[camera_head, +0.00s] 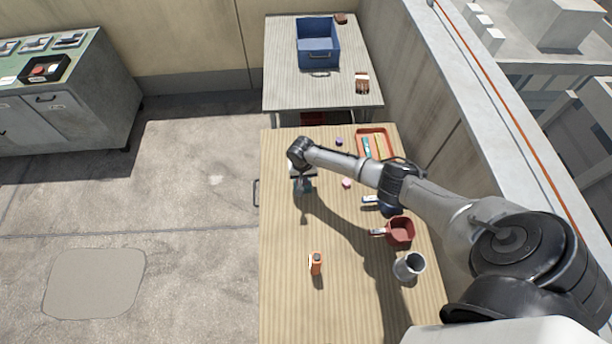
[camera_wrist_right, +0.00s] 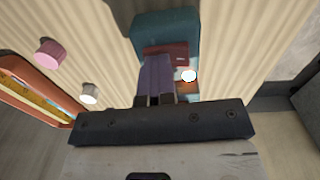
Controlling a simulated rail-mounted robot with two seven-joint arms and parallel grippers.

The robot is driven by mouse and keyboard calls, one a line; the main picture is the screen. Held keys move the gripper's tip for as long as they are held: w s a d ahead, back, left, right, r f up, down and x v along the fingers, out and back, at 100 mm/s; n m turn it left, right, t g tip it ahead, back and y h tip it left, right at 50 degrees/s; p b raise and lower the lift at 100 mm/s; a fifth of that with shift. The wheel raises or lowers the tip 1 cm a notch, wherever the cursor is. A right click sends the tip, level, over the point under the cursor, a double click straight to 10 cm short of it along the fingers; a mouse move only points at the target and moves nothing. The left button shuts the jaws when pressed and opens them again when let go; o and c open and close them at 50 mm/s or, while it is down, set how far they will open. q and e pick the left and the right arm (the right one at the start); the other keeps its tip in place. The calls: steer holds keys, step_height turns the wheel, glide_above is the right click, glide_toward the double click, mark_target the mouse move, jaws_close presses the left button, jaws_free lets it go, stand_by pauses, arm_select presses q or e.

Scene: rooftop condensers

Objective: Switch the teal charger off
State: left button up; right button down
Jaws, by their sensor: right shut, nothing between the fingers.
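The teal charger (camera_wrist_right: 165,24) is in the upper middle of the right wrist view, with a maroon part (camera_wrist_right: 181,52) and a small white round spot (camera_wrist_right: 189,76) on an orange patch at its side. In the head view only a bit of the charger (camera_head: 308,186) shows beside my right gripper (camera_head: 302,192), near the table's left edge. In the wrist view my right gripper (camera_wrist_right: 157,62) is shut and empty, its fingers over the charger and covering part of it. I cannot tell whether they touch it. My left gripper is out of view.
On the wooden table (camera_head: 285,290) are an orange tray (camera_head: 361,146), a pink piece (camera_head: 346,183), a red pan (camera_head: 401,231), a metal cup (camera_head: 409,267) and an orange item (camera_head: 316,263). A blue crate (camera_head: 318,58) stands on the far table. The near left tabletop is mostly clear.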

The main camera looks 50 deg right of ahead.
steer(key=shift+w+a+r+p, duration=0.1)
steer(key=shift+a+r+p, duration=0.15)
steer(key=shift+r+p, duration=0.3)
steer(key=shift+w+a+r+p, duration=0.1)
steer(key=shift+a+r+p, duration=0.15)
steer(key=shift+r+p, duration=0.3)
steer(key=p, duration=0.1)
steer(key=r+p, duration=0.1)
steer(key=d+r, duration=0.1)
steer(key=shift+s+r+p, duration=0.15)
steer(key=shift+s+p, duration=0.2)
steer(key=shift+p, duration=0.05)
step_height(320, 180, up, 9)
steer(key=shift+r+p, duration=0.2)
steer(key=shift+p, duration=0.2)
steer(key=shift+d, duration=0.1)
